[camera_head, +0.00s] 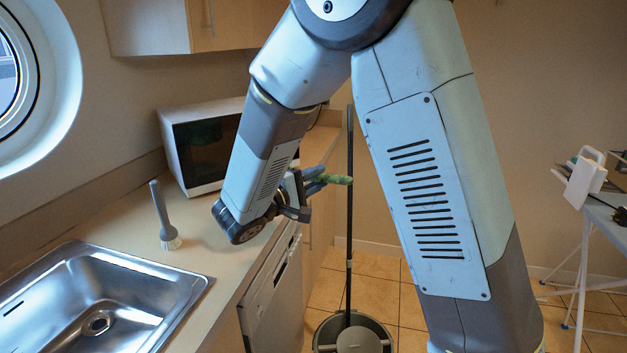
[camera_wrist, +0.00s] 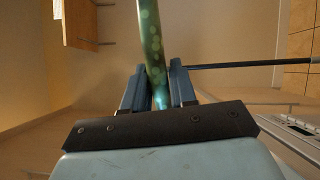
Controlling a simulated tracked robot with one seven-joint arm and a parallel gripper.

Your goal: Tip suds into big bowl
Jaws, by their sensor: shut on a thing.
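My gripper (camera_head: 301,192) is over the counter's front edge, right of the sink, and its fingers are shut on a slim green thing (camera_head: 337,180). In the wrist view, my gripper (camera_wrist: 158,88) has a finger on each side of this green thing (camera_wrist: 151,38), which has paler spots and runs out of the top of the picture. I cannot tell whether it is the suds container, and no suds show. A steel sink bowl (camera_head: 137,291) with a drain lies at the lower left, partly cut off. No separate bowl is in view.
A dish brush (camera_head: 161,218) stands on the counter (camera_head: 200,256) behind the sink. A microwave (camera_head: 206,146) stands at the back. A bucket (camera_head: 328,328) with a long dark pole (camera_head: 350,225) is on the floor. An ironing board (camera_head: 598,205) with an iron (camera_head: 585,180) is at right.

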